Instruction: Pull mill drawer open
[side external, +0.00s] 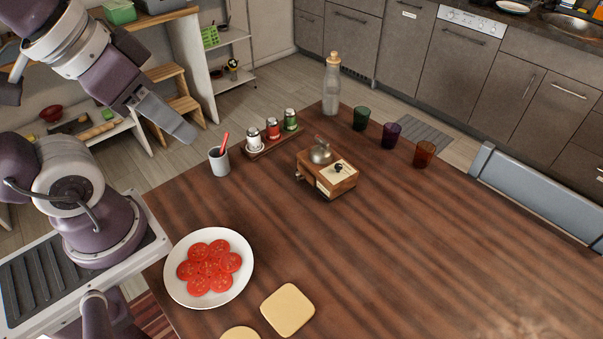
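The mill (342,187) is a small wooden box with a metal dome (320,153) and a cream panel with a dark mark. It sits on the brown table, right of the spice rack. A small knob (298,176) shows at its left side, probably the drawer's. I see no clear gap at the drawer, but the face is too small to judge. My gripper (182,128) is a grey shape at the upper left, raised, left of the mill and well apart from it. Its fingers are seen edge-on, so their opening does not show.
A grey cup (219,163) with a red utensil and a spice rack (265,148) stand between my gripper and the mill. A tall corked bottle (332,85) and coloured glasses (390,134) stand behind. A tomato plate (180,291) is at front left. The table's right is clear.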

